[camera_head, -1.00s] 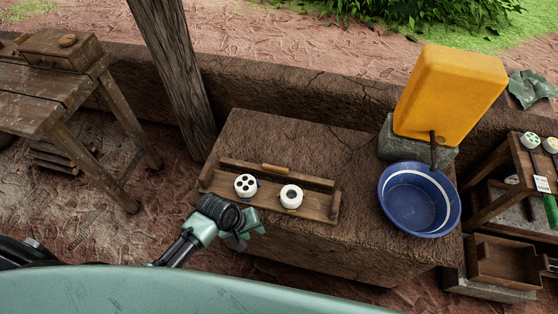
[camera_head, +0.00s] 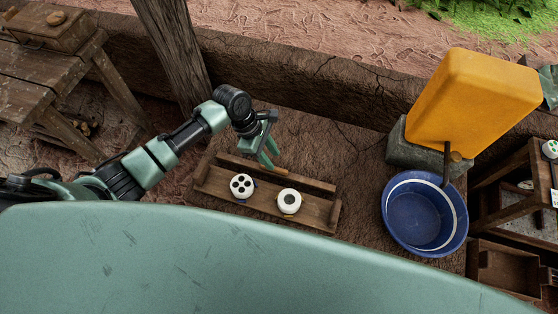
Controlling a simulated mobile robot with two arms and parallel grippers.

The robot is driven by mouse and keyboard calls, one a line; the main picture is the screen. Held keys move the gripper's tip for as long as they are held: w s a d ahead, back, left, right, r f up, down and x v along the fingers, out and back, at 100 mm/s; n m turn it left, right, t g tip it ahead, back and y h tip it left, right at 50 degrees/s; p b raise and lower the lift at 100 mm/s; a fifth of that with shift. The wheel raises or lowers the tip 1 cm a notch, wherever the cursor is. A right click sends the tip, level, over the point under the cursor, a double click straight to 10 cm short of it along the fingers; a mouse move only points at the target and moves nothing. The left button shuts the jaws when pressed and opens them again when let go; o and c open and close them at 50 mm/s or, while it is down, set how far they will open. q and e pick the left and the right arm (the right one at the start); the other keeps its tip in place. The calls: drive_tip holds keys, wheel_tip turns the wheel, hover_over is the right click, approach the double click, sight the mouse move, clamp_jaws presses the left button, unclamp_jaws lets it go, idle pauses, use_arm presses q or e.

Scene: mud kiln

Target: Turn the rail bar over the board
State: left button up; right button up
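The wooden board (camera_head: 216,185) lies on the mud block. Two round white pieces rest on it: the left one (camera_head: 242,187) shows several dark holes, the right one (camera_head: 289,201) one dark centre. The rail bar (camera_head: 312,183) runs along the board's back edge, with a lighter wooden grip (camera_head: 281,171) at its middle. My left gripper (camera_head: 268,161) reaches in from the left, fingers pointing down at the grip, covering part of the bar. I cannot tell whether the fingers touch the grip or how far apart they are. My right gripper is not in view.
A blue basin (camera_head: 424,214) and a yellow container (camera_head: 470,100) on a stone stand right of the board. A wooden post (camera_head: 174,45) rises behind on the left. A wooden table (camera_head: 45,85) is at the far left, a shelf (camera_head: 505,200) at the far right.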

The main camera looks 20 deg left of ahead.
sight(279, 169)
use_arm(q)
drive_tip(key=x, duration=0.5)
drive_tip(key=shift+f, duration=0.1)
drive_tip(key=shift+d+f, duration=0.1)
drive_tip(key=shift+f, duration=0.1)
clamp_jaws()
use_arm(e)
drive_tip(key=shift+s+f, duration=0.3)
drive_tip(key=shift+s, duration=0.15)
